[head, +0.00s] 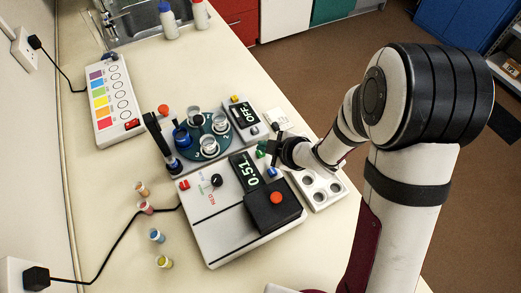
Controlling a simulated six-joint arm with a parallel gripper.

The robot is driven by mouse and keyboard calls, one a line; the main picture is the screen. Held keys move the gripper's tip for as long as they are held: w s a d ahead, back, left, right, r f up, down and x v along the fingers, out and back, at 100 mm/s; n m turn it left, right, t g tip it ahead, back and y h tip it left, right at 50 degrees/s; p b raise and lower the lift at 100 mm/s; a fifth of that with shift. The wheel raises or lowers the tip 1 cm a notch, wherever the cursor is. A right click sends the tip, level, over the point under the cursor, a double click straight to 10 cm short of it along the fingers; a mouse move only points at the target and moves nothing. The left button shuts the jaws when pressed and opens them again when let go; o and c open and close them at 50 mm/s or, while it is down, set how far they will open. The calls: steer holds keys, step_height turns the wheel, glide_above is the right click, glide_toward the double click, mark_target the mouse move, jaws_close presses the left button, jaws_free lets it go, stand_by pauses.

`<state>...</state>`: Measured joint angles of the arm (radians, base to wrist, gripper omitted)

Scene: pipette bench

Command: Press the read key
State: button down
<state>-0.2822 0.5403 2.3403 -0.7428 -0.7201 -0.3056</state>
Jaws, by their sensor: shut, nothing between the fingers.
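A white meter (215,230) lies on the bench with a lit display (246,171) reading 0.51. A green key (262,148) and a blue key (272,172) sit near the display's right side. Their labels are too small to read, so I cannot tell which is the read key. My gripper (275,157) is shut and empty, close beside these two keys. I cannot tell whether it touches either one. My gripper partly hides the area right of the keys.
A black lid with a red knob (276,198) covers the meter's front right. Behind stand a round holder with glass cups (205,143) and a display reading OFF (243,113). A white rack (318,190) is on the right. Small vials (157,236) and a cable lie left.

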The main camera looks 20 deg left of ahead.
steer(key=shift+r, duration=0.25)
step_height(320, 180, up, 5)
steer(key=shift+f, duration=0.1)
stand_by(0.5)
stand_by(1.1)
